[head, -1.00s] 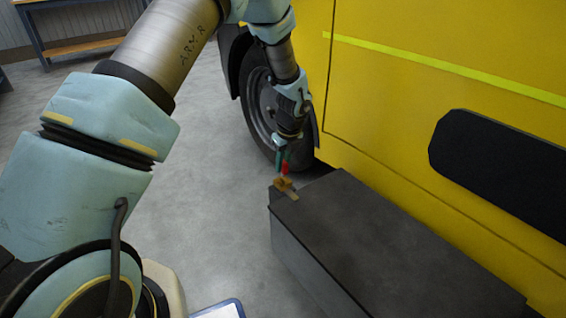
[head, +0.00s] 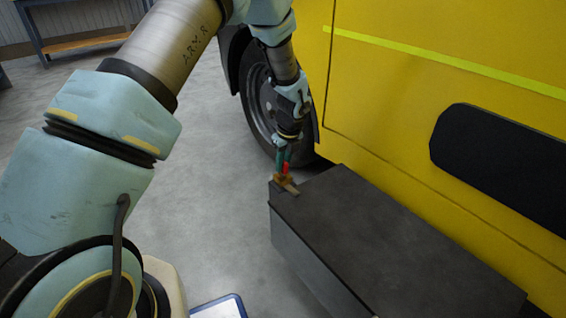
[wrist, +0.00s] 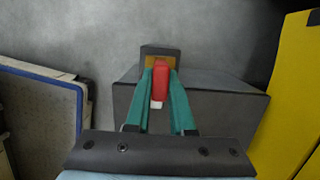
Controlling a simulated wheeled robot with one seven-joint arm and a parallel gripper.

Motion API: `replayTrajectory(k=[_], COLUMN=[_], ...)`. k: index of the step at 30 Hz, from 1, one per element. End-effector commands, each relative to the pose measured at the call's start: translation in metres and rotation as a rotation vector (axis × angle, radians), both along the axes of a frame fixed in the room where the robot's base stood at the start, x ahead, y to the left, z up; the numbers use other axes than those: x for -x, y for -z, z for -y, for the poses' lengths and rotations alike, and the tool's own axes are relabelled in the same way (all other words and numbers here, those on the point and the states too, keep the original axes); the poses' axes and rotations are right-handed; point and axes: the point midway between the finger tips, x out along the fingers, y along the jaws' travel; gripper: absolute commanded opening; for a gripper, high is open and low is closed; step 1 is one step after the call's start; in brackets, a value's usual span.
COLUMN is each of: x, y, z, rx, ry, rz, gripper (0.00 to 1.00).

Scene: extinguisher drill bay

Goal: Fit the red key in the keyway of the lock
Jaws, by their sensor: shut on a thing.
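My gripper (wrist: 160,100) is shut on the red key (wrist: 160,82), with its green fingers on either side of it. In the head view the red key (head: 286,168) shows small between the fingertips, pointing down. In the wrist view the lock (wrist: 151,62) is partly hidden behind the key and fingertips. The key's lower end is at or just above the lock; I cannot tell whether it is inside the keyway, which is hidden.
The dark grey box (head: 390,240) carries the lock and its top is otherwise clear. A yellow vehicle (head: 400,110) with a black wheel (head: 262,105) stands close behind it. A blue-edged white panel (head: 220,308) is at the bottom. The grey floor (head: 200,210) to the left is open.

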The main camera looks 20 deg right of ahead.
Motion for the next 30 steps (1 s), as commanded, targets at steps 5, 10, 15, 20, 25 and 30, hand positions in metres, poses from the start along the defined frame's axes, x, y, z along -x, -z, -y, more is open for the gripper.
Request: replayTrajectory(k=[5, 10, 15, 20, 25, 30], x=[0.000, 0.000, 0.000, 0.000, 0.000, 0.000], y=[0.004, 0.007, 0.011, 0.013, 0.015, 0.015], z=[0.000, 0.000, 0.000, 0.000, 0.000, 0.000], rx=[0.000, 0.000, 0.000, 0.000, 0.000, 0.000], ry=[0.000, 0.000, -0.001, -0.001, -0.001, -0.001], rz=[0.000, 0.000, 0.000, 0.000, 0.000, 0.000], gripper=[0.00, 0.00, 0.00, 0.00, 0.00, 0.25])
